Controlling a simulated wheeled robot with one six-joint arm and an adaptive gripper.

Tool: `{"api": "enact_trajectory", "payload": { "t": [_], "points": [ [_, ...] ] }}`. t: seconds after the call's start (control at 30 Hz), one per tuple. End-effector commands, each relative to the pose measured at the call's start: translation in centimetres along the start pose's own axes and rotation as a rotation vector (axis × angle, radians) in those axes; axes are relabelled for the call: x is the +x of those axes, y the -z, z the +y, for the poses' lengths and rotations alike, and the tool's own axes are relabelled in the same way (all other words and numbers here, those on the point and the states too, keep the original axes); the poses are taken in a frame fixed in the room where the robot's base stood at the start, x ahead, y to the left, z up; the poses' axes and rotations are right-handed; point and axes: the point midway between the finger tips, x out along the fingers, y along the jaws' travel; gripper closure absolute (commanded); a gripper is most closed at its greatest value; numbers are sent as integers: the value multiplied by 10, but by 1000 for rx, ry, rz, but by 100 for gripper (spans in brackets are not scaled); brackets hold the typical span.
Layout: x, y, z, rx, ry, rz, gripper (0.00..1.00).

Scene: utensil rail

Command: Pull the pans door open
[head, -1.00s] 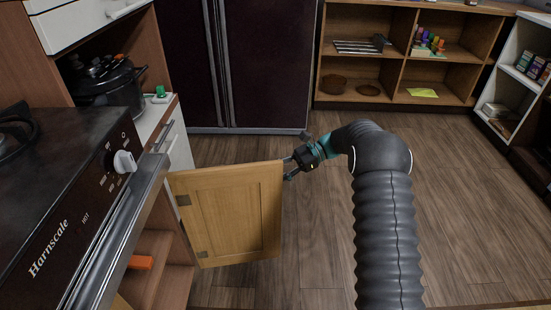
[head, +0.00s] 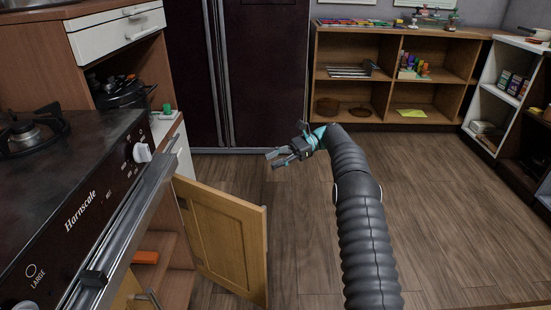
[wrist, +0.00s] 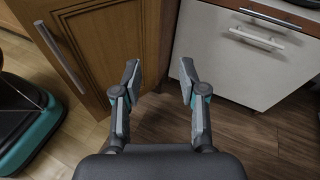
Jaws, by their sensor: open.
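The wooden pans door (head: 225,240) stands swung out from the cabinet below the cooker, and its inner face with hinge plates shows in the head view. In the wrist view the wooden door (wrist: 100,35) fills the upper left, with a silver bar handle (wrist: 62,55) on its outer face. My gripper (head: 271,158) is beyond the door's free top corner, apart from it and pointing left. In the wrist view its two fingers (wrist: 158,80) are spread with nothing between them. The handle is hidden in the head view.
The cooker (head: 75,190) with its front rail is at the left. White drawers (wrist: 250,45) stand beside the door. A dark fridge (head: 265,75) and open shelves (head: 395,75) are at the back. The wood floor (head: 440,220) at the right is clear.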

Motion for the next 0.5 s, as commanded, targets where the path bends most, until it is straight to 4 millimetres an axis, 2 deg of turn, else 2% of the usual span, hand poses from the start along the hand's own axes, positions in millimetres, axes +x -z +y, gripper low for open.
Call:
{"api": "enact_trajectory", "payload": {
  "t": [0.17, 0.5],
  "points": [
    [-3, 4, -7, -1, 0, 1, 58],
    [-4, 3, -9, -1, -1, 1, 58]
  ]
}}
